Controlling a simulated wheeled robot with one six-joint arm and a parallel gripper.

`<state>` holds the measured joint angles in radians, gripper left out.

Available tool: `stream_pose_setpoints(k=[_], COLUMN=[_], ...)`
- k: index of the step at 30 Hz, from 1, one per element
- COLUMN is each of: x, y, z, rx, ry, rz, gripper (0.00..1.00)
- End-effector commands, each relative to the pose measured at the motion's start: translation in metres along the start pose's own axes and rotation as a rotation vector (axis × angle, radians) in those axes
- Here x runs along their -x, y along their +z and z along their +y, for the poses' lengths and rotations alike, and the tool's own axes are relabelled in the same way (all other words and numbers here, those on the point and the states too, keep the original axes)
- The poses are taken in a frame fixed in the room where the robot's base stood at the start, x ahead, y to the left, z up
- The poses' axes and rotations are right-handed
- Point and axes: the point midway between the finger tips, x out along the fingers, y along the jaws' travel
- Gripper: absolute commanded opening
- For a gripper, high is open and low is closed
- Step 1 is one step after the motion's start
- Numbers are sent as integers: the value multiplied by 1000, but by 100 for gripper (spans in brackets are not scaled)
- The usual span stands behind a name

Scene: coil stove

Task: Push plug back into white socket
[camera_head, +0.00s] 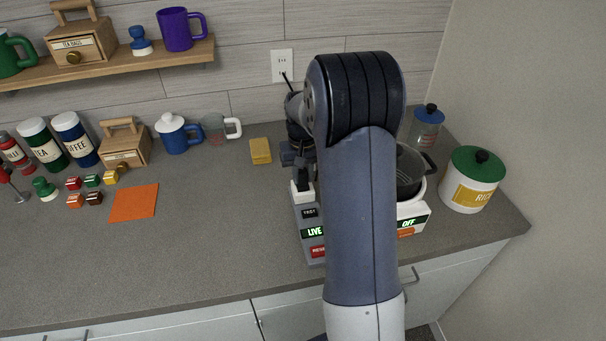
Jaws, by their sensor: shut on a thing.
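The white socket (302,196) sits on the grey unit with the lit LIVE label, left of my arm. The black plug (303,178) stands upright at the top of the socket. Whether it is fully seated cannot be told at this size. My gripper (299,160) is right above, pointing down and shut on the plug. My own forearm and wrist hide most of the gripper and the right side of the unit.
A white stove (412,212) with a dark pot (409,172) stands right of my arm, its label reading OFF. A RICE canister (473,180) and a blue-lidded jar (426,125) stand beyond. A yellow sponge (260,151) and an orange cloth (133,202) lie left. The front-left counter is clear.

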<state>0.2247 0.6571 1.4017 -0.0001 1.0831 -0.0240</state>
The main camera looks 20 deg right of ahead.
Motion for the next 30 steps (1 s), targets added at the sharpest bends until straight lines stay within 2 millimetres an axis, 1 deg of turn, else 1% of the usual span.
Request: stream_pose_setpoints(k=[3,10,13,14,21,22,30], x=[-7,-7,-11,-11,-10,-10,-7], y=[0,0,0,0,0,0,0], z=[0,0,0,0,0,0,0], rx=[0,0,1,1,1,1,1], ry=[0,0,0,0,0,0,0], rz=[1,1,1,1,1,1,1], gripper=[0,0,0,24,44,45,45])
